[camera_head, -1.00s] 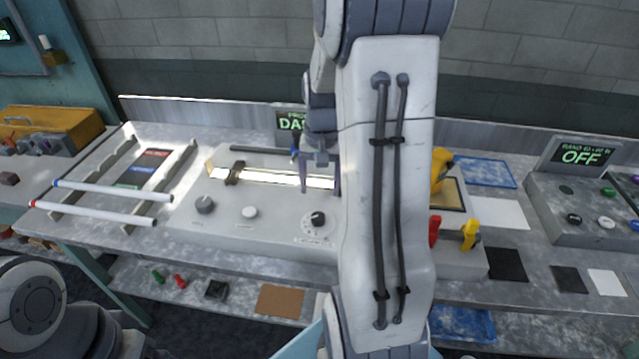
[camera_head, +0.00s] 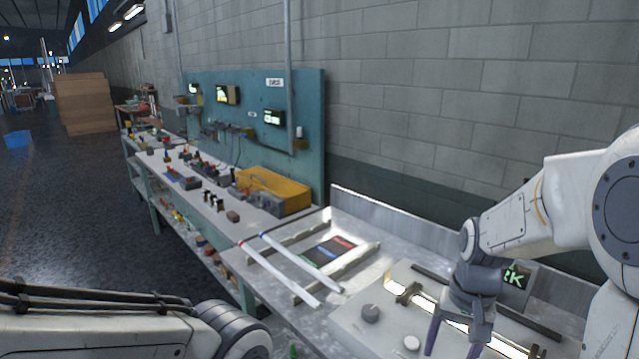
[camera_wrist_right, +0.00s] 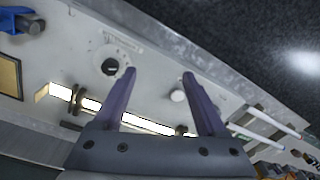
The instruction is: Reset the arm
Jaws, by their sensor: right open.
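My right arm comes in from the right in the head view. Its gripper (camera_head: 456,350) is open and empty above the grey control panel (camera_head: 345,325). In the right wrist view the two purple fingers (camera_wrist_right: 159,75) are spread apart, with the panel (camera_wrist_right: 215,92) below them. A black dial (camera_wrist_right: 110,67) and a white knob (camera_wrist_right: 178,96) show there, beside the bright slot (camera_wrist_right: 146,124). My left arm lies across the lower left of the head view; its gripper is out of view.
Two white tubes, blue-ended (camera_head: 300,262) and red-ended (camera_head: 278,273), lie across the rack rails at the left of the panel. A yellow bin (camera_head: 272,188) stands on the farther bench. A grey wall runs behind. Open floor (camera_head: 85,215) lies at left.

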